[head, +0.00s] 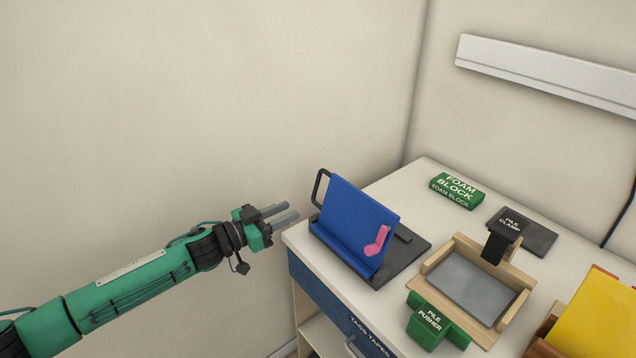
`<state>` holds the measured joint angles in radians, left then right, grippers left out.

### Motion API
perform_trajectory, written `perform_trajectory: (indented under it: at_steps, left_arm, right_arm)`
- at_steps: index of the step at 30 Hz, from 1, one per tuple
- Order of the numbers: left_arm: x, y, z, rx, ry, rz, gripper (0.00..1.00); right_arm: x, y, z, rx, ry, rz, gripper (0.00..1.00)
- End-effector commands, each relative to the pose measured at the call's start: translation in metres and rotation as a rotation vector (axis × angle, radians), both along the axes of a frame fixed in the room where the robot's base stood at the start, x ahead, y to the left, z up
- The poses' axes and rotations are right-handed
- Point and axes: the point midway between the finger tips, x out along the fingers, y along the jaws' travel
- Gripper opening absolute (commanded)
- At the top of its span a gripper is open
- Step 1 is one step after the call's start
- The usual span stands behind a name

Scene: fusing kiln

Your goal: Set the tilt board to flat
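The tilt board (355,226) is a blue panel standing steeply tilted on a dark base plate (413,246) at the near left corner of the white table. A black loop handle (319,188) shows at its left edge. A pink angled piece (377,241) is on its front face at the lower right. My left gripper (287,213) is left of the tilt board, apart from it, with its grey fingers pointing at the board. The two fingers show a narrow gap, and nothing is seen between them. My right gripper is not in view.
A green foam block (457,190) lies at the back. The pile clamp (509,226) stands over a wooden tray (508,312), with the green pile pusher (431,321) in front. A yellow panel (598,318) is at the right. A blue drawer (330,304) is below the tabletop.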

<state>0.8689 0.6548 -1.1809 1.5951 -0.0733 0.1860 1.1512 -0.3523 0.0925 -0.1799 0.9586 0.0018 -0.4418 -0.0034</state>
Motion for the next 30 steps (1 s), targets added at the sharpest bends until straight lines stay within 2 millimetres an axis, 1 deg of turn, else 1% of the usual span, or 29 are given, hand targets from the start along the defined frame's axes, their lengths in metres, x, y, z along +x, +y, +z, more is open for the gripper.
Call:
perform_trajectory:
  at_steps: [1, 6, 9, 12, 14, 17, 30]
  left_arm:
    - [0.009, 0.011, 0.008, 0.011, -0.008, -0.022, 0.32]
    - [0.021, 0.032, 0.02, 0.022, 0.0, -0.086, 0.32]
    - [0.023, 0.037, 0.024, 0.025, 0.003, -0.101, 0.32]
    - [0.025, 0.035, 0.025, 0.025, 0.004, -0.107, 0.32]
    - [0.027, 0.031, 0.025, 0.024, 0.005, -0.108, 0.32]
    - [0.032, 0.018, 0.026, 0.024, 0.004, -0.108, 0.32]
    - [0.067, -0.052, 0.026, 0.023, 0.003, -0.107, 0.32]
  right_arm:
    - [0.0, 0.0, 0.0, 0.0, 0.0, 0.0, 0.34]
    - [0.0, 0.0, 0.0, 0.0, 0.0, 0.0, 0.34]
    - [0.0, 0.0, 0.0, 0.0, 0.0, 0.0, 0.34]
    - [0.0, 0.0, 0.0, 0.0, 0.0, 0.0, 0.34]
    - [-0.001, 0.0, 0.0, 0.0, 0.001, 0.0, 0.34]
    - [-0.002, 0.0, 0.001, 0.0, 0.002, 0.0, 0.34]
    - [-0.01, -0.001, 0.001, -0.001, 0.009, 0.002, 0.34]
